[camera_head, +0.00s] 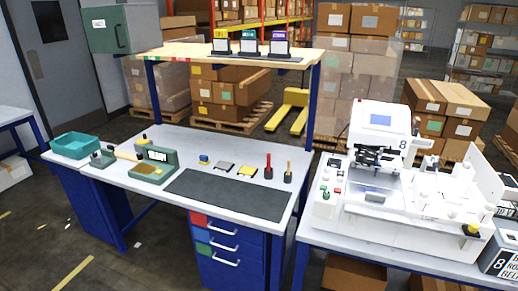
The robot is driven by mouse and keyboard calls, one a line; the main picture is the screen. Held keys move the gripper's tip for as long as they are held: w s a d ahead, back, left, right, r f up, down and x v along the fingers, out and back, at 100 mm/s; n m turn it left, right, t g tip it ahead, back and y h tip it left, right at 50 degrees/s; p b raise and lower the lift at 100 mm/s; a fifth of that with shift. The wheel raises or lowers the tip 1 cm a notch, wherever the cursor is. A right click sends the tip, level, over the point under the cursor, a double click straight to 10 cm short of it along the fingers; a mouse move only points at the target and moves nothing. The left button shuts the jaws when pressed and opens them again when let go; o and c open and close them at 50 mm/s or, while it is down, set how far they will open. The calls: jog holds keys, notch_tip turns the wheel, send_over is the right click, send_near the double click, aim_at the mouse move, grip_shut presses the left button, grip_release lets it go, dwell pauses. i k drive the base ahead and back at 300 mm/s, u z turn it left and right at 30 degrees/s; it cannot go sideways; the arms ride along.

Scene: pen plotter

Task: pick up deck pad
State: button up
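Nothing in view is clearly marked as the deck pad, and I cannot tell which item it is. On the light worktable (140,192), a small yellow-topped flat piece (248,172) and a grey flat piece (225,166) lie behind a long dark mat (228,194). A small blue piece (204,160) lies to their left. The white machine (375,150) marked 8 stands on the right-hand table, with a small grey plate (375,198) at its front. My gripper is not in view.
A red upright tool (268,167) and a dark holder (288,177) stand right of the flat pieces. A green fixture (153,164) and teal bin (75,146) are on the left. A wooden shelf (200,52) overhangs the back. A gap separates the tables.

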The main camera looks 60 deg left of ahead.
aim_at(204, 160)
jog(key=z, duration=0.15)
jog(key=i, duration=1.85)
jog(key=u, duration=3.8)
